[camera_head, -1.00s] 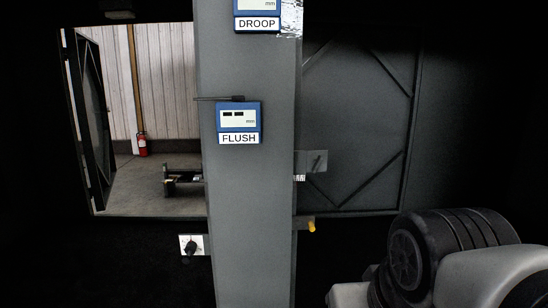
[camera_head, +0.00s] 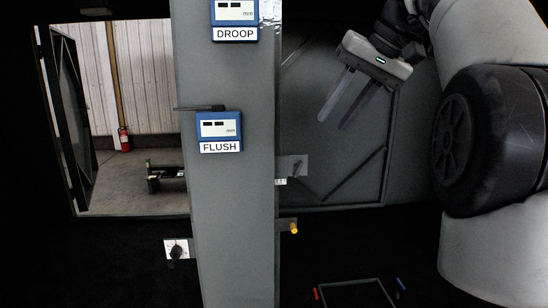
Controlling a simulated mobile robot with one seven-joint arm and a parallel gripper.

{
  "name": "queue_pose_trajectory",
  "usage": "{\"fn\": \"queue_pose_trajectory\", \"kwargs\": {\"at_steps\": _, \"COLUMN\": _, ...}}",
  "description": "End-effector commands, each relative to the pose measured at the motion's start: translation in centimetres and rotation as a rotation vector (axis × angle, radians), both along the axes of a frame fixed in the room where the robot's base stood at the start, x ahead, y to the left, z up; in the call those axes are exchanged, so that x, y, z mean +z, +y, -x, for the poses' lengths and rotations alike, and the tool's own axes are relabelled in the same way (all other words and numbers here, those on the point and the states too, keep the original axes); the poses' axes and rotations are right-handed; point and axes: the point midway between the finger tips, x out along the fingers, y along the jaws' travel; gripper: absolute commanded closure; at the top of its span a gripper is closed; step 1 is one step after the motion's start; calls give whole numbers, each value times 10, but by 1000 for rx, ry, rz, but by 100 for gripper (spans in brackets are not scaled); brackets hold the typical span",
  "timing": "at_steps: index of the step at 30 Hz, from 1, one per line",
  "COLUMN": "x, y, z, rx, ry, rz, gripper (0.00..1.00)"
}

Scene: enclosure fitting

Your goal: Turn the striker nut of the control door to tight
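A dark door panel (camera_head: 330,140) with diagonal braces stands right of the grey post (camera_head: 235,180); I cannot tell whether it is the control door. A grey bracket plate (camera_head: 291,167) sticks out from the post's right edge in front of the panel. Below it is a small bracket with a yellow tip (camera_head: 293,229). A white plate with a black knob (camera_head: 176,251) is at the post's lower left. I cannot tell which of these is the striker nut. My gripper (camera_head: 333,123) is at upper right, fingers apart and empty, pointing down-left, touching nothing visible.
Blue gauges marked DROOP (camera_head: 235,15) and FLUSH (camera_head: 220,130) are on the post; a dark rod extends left above FLUSH. Left is an opening with a swung-open door (camera_head: 70,115), and a red extinguisher (camera_head: 125,139) beyond. A dark frame (camera_head: 352,292) lies at bottom right.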

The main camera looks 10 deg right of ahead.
Motion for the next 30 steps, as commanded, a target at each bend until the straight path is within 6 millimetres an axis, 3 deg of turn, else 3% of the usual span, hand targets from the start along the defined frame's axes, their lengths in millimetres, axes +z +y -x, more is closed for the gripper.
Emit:
{"fn": "queue_pose_trajectory", "kwargs": {"at_steps": 5, "x": 8, "y": -11, "z": -10, "rx": 21, "ry": 2, "rz": -21, "gripper": 71}}
{"fn": "queue_pose_trajectory", "kwargs": {"at_steps": 11, "x": -8, "y": -5, "z": -16, "rx": 26, "ry": 5, "rz": -23, "gripper": 71}}
{"fn": "queue_pose_trajectory", "kwargs": {"at_steps": 30, "x": -117, "y": 47, "z": -66, "rx": 26, "ry": 5, "rz": -20, "gripper": 71}}
